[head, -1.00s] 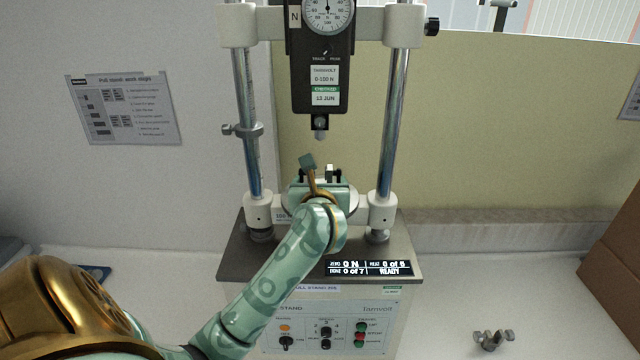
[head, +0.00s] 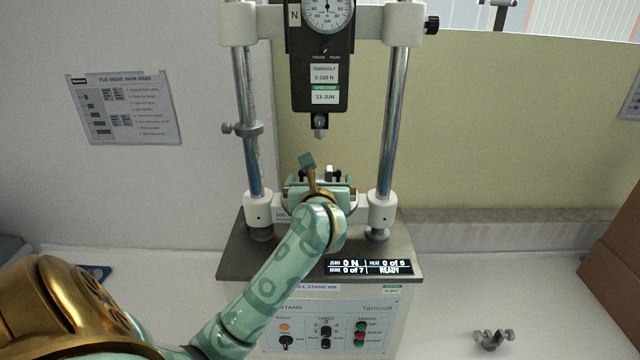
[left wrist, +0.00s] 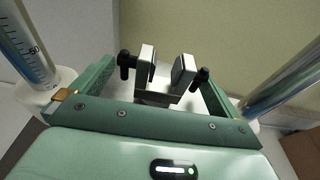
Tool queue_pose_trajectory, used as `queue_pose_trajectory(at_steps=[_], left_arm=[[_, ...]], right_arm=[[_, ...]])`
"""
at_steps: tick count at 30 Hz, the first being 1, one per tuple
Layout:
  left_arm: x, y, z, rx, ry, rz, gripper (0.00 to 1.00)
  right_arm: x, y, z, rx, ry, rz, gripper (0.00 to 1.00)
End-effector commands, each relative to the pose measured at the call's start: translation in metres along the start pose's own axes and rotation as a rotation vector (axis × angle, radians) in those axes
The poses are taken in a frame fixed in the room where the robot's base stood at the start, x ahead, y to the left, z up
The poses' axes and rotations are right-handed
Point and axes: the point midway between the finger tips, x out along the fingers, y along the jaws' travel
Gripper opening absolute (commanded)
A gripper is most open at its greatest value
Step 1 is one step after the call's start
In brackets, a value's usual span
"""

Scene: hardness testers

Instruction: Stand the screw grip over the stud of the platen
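The screw grip (left wrist: 155,97) has two pale jaw plates with dark faces and a black knob on each side. It stands upright at the middle of the stand, over the platen (head: 288,206); in the head view the grip (head: 331,174) shows only its top behind my gripper. The stud is hidden, so I cannot see how the grip sits on it. My left gripper (head: 319,184) is open around the grip. In the left wrist view its green fingers (left wrist: 158,88) stand on either side, with gaps to the grip. My right gripper is not in view.
The force gauge (head: 321,75) hangs above the grip, with its tip over it. Two steel columns (head: 245,120) (head: 393,120) flank the platen. A metal winged part (head: 492,339) lies on the bench at right. A brown box (head: 615,240) stands at the right edge.

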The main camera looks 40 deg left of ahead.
Motion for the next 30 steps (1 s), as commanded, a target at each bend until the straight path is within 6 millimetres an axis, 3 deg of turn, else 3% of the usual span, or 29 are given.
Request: queue_pose_trajectory(at_steps=[1, 5, 8, 20, 21, 24, 30], left_arm=[[-0.001, -0.002, -0.011, 0.003, 0.025, -0.002, 1.0], [-0.012, -0.003, -0.011, 0.001, 0.024, -0.005, 1.0], [-0.032, -0.003, -0.01, -0.001, 0.022, -0.006, 1.0], [-0.142, -0.001, -0.001, -0.002, 0.007, -0.003, 1.0], [-0.147, -0.001, 0.003, 0.005, 0.007, 0.0, 1.0], [-0.157, 0.0, 0.004, 0.004, 0.004, 0.001, 1.0], [-0.165, -0.001, 0.001, 0.002, 0.0, 0.0, 1.0]], right_arm=[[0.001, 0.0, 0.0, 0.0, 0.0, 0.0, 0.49], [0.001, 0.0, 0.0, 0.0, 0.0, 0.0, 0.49], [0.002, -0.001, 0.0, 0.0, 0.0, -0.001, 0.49], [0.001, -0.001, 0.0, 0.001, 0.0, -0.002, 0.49], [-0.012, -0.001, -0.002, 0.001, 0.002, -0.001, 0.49], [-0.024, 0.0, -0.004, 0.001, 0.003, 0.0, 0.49], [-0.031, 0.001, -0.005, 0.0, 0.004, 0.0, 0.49]])
